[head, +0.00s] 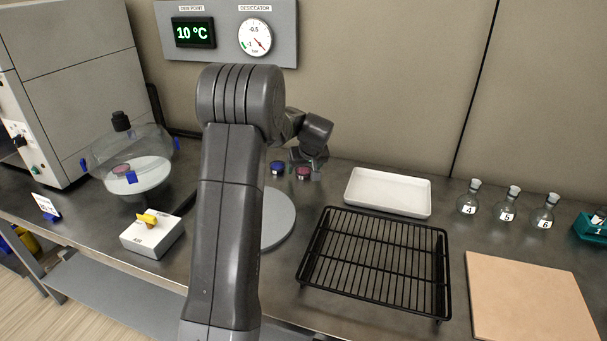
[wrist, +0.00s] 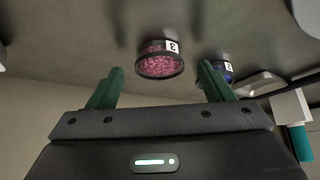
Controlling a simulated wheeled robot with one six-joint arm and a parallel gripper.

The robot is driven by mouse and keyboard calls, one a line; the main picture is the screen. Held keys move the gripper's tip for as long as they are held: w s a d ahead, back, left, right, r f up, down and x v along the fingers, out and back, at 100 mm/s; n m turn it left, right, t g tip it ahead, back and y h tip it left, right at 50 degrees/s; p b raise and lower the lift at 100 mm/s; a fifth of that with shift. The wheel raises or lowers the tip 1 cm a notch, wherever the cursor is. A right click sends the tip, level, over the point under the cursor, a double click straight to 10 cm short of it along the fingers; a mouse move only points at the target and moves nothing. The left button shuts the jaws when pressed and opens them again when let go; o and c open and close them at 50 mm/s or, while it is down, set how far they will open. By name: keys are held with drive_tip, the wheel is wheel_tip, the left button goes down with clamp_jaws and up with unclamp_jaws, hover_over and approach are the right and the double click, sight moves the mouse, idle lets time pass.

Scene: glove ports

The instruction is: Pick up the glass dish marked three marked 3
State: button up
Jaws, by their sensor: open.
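The glass dish marked 3 (wrist: 160,62) holds pink grains and stands on the bench. In the wrist view it is just beyond my fingertips, roughly centred between them. In the head view a small dish with a dark red top (head: 303,173) stands beside my gripper; its label is too small to read there. My gripper (wrist: 158,82) is open, its green fingers apart with nothing between them. A dish with blue contents (wrist: 228,70) sits close beside, partly behind the right finger; it also shows in the head view (head: 277,168).
A white tray (head: 388,193) and a black wire rack (head: 375,258) stand to the right. Several stoppered flasks (head: 505,205) are farther right, behind a tan board (head: 528,300). A round grey plate (head: 278,220) is partly hidden by my arm. A glass desiccator (head: 132,160) stands at left.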

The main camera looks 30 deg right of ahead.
drive_tip(key=shift+w+d+f, duration=0.1)
drive_tip(key=shift+w+f, duration=0.15)
drive_tip(key=shift+f, duration=0.2)
drive_tip(key=c, duration=1)
drive_tip(key=shift+c, duration=0.2)
